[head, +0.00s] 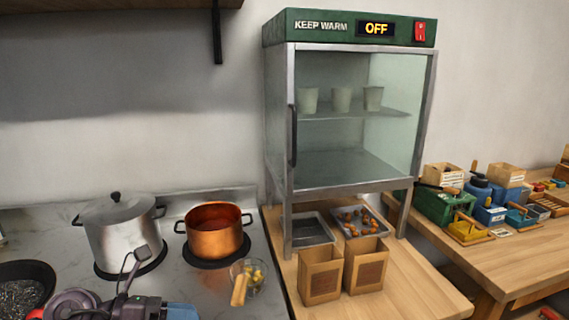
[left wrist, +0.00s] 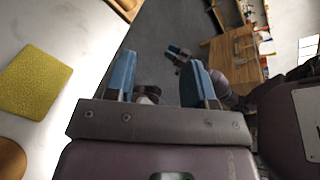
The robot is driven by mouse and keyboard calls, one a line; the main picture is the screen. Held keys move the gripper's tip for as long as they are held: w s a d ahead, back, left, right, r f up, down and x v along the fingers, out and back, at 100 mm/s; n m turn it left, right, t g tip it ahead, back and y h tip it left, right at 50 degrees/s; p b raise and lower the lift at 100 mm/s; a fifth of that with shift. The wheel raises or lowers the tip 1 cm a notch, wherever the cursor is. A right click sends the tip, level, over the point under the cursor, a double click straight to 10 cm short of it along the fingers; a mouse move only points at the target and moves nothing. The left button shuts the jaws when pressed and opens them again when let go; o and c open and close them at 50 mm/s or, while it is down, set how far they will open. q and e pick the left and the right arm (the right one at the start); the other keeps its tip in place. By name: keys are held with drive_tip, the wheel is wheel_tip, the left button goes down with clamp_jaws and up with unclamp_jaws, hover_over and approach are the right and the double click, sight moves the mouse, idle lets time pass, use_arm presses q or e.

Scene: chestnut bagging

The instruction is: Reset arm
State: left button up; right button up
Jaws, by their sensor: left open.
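My left gripper (left wrist: 163,80) is open, its two blue-tipped fingers apart, with nothing held between them. In the head view, part of my left arm and a blue part of its gripper (head: 178,312) show at the bottom left, in front of the stove and cut off by the frame edge. What looks like my right gripper (left wrist: 178,53) shows small beyond the left fingers, with blue tips; its opening is too small to judge. It is not in the head view.
Brown paper bags (head: 320,277) stand before the warming cabinet (head: 289,130), which reads OFF. Chestnuts lie in a tray (head: 381,236) beneath it. A steel pot (head: 118,235), a copper pot (head: 214,232) and a glass bowl (head: 257,286) stand on the stove side.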

use_arm(q)
wheel_tip(320, 180, up, 5)
drive_tip(key=a+n+t, duration=0.2)
drive_tip(key=n+t, duration=1)
drive_tip(key=n, duration=0.2)
drive_tip(key=s+a+f+n+t+y, duration=0.1)
drive_tip(key=a+f+n+y, duration=0.2)
drive_tip(key=a+n+y, duration=0.35)
drive_tip(key=a+f+n+t+y, duration=0.2)
drive_tip(key=a+f+n+y, duration=0.15)
drive_tip(key=n+y, duration=0.65)
drive_tip(key=s+a+f+n+g+y, duration=0.1)
drive_tip(key=s+a+f+n+g, duration=0.1)
drive_tip(key=s+f+n+g, duration=0.7)
drive_tip(key=s+d+f+n+g+h, duration=0.1)
drive_tip(key=s+d+f+n+g, duration=0.1)
drive_tip(key=s+f+g, duration=0.35)
drive_tip(key=s+d+f+n+g+h, duration=0.1)
drive_tip(key=s+f+n+g+h, duration=0.15)
drive_tip(key=s, duration=0.55)
drive_tip(key=w+f+m+t, duration=0.1)
drive_tip(key=w+f+t, duration=0.6)
drive_tip(key=f+t, duration=0.2)
drive_tip(key=shift+w+f+m, duration=0.2)
drive_tip(key=shift+f+m, duration=0.2)
drive_tip(key=shift+f, duration=0.25)
